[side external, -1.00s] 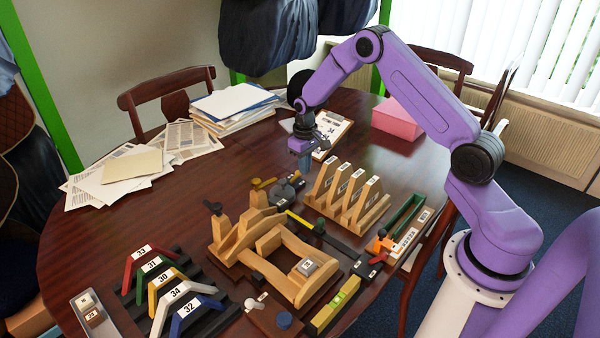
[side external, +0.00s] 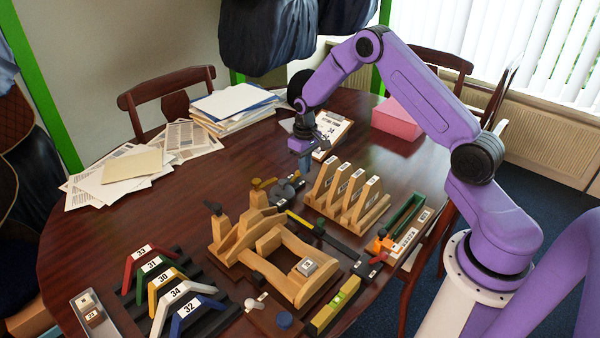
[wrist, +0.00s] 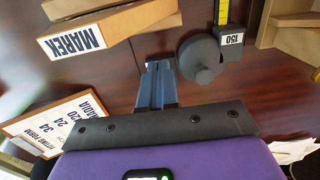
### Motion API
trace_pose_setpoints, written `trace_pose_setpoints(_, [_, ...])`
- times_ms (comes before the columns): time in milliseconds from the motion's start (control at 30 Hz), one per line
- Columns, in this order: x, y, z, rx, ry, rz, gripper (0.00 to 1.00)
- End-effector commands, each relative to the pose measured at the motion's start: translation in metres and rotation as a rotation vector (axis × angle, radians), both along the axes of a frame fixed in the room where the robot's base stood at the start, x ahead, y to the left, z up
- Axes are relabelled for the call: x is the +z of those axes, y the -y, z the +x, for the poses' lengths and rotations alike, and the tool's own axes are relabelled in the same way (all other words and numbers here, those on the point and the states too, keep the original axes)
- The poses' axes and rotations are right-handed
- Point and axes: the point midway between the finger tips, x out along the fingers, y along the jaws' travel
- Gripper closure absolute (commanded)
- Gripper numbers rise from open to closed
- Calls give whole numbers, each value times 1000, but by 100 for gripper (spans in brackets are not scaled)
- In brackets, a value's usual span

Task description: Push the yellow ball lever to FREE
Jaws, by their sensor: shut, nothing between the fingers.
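No FREE label is readable. My gripper (side external: 304,170) points down above the table, behind the fixture and the wooden rack. It is shut and empty, apart from both levers. In the wrist view the closed fingers (wrist: 157,70) are near a dark round part (wrist: 201,57).
The wooden rack (side external: 350,197) with labelled slats stands close to my gripper. A clipboard (side external: 330,130) and a pink box (side external: 397,118) lie behind. Numbered coloured arches (side external: 165,290) stand front left.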

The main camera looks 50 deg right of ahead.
Motion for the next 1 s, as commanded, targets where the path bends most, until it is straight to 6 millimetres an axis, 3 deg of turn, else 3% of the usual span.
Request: trace_pose_setpoints(1000, [-15,0,0,0,0,0,100])
